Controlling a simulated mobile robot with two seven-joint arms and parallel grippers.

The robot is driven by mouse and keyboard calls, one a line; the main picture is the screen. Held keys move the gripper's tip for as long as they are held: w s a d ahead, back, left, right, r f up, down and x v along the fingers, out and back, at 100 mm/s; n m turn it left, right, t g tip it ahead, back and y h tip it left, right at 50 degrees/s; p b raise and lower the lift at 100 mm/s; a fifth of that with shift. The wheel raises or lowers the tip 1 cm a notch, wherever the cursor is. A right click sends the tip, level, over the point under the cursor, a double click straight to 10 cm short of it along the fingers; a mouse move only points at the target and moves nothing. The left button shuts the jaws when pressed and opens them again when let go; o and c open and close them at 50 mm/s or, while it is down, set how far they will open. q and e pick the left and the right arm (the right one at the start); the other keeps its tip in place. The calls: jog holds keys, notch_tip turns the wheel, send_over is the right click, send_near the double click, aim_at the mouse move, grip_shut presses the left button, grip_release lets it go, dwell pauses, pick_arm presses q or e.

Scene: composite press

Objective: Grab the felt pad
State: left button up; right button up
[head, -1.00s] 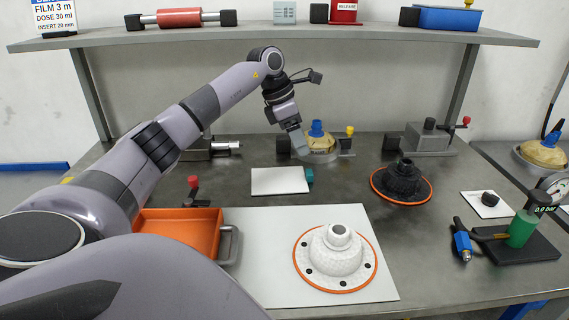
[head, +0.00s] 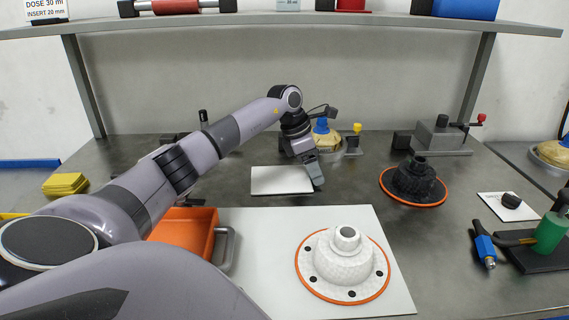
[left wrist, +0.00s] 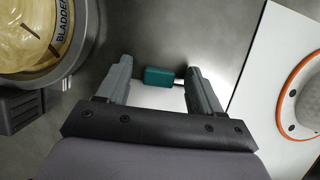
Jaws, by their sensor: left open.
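A white flat pad (head: 281,180), which looks like the felt pad, lies on the grey bench behind the large white board. A teal block (left wrist: 159,75) sits at its edge in the left wrist view; the white pad (left wrist: 158,99) shows partly there, below the block. My left gripper (head: 315,177) is at the pad's right end and hides the teal block in the head view. In the left wrist view its two fingers are open, one on each side of the teal block, with a gap to each. The right gripper is not in view.
A yellow-and-blue bladder unit (head: 325,138) stands just behind the gripper. A black part with an orange ring (head: 414,182) is to the right. The white board (head: 250,290) in front carries a white dome (head: 344,256). An orange tray (head: 185,235) is at left.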

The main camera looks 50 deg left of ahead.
pick_arm(q)
jog(key=c, duration=1.1)
